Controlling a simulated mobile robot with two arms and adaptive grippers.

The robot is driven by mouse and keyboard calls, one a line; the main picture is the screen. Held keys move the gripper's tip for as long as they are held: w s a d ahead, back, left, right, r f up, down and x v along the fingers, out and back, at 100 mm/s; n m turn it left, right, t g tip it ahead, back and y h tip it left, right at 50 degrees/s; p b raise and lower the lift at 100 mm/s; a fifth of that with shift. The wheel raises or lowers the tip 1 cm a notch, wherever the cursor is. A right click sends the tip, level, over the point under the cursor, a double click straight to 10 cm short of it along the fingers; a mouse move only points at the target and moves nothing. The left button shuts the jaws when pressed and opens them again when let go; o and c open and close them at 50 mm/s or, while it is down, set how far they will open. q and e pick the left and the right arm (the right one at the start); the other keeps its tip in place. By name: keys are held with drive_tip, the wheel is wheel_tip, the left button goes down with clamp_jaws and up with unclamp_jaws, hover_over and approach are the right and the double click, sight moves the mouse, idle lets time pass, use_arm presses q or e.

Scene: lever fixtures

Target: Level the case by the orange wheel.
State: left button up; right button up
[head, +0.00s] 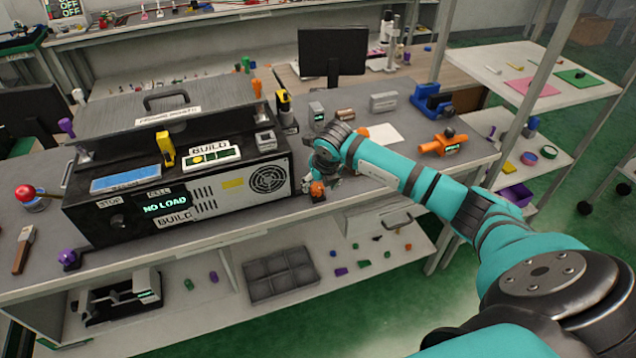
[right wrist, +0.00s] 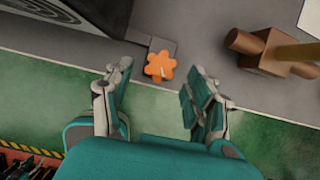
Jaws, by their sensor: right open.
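The case (head: 180,185) is a big black box with a "NO LOAD" display and a fan grille, standing on the grey bench. A small orange wheel (head: 317,190) sits at its lower right front corner. Another corner foot with a purple wheel (head: 68,257) shows at the front left. In the right wrist view the orange wheel (right wrist: 160,66) has a lobed rim and lies ahead, between the fingers' lines. My right gripper (right wrist: 158,92) is open and empty, just short of the wheel. In the head view my right gripper (head: 315,175) is over the wheel and partly hides it. My left gripper is not seen.
Right of the case stand a grey block (head: 384,102), a blue clamp (head: 430,101) and an orange fixture (head: 443,143). In the right wrist view a brown block (right wrist: 275,55) lies right of the wheel. A lower shelf holds a grey divided tray (head: 280,276).

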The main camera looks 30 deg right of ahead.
sight(319, 186)
drive_tip(key=shift+x, duration=1.25)
